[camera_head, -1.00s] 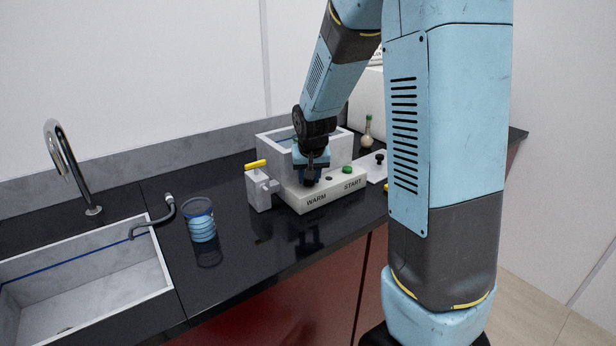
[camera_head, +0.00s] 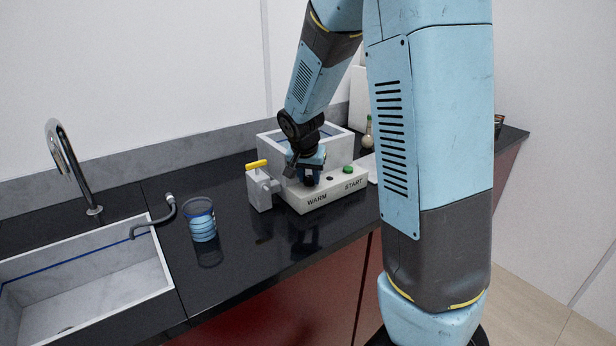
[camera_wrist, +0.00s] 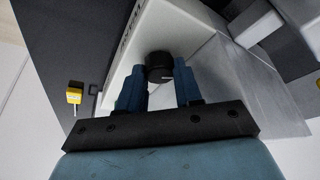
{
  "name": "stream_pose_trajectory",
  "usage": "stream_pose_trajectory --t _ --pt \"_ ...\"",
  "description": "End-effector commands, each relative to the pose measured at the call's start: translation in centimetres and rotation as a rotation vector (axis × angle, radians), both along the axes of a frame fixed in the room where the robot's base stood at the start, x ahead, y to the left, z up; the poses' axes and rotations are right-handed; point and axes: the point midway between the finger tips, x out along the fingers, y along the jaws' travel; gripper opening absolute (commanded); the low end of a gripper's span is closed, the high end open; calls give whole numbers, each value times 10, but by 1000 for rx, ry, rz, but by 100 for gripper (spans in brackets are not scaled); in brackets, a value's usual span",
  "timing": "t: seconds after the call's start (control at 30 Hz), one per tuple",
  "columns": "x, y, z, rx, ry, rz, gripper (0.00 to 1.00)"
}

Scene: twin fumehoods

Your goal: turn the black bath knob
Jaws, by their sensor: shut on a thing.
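The black bath knob (camera_wrist: 159,66) is round, with a small pale mark, on the front of the white bath base (camera_wrist: 128,62). In the head view the knob (camera_head: 309,181) shows dark under my gripper (camera_head: 308,172), and the base (camera_head: 325,193) reads WARM and START. In the wrist view my gripper (camera_wrist: 160,72) has its two blue fingers on either side of the knob, shut on it. The knob's far side is hidden.
A green button (camera_head: 348,170) sits right of the knob. The grey bath tank (camera_head: 341,150) stands behind. A yellow-handled valve (camera_head: 257,164) is at left. The counter front is clear.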

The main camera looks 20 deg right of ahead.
Motion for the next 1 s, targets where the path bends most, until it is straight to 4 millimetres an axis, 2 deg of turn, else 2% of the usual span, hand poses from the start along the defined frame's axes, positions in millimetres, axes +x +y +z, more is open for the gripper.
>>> stream_pose_trajectory --t 0.3,0.33,0.6,0.87,1.0 --pt "-3 0 -3 0 10 -2 4" --pt "-3 0 -3 0 10 -2 35" --pt "-1 0 -1 0 5 -1 60" --pt "0 0 1 1 1 -1 60" --pt "-1 0 9 1 0 -4 60"
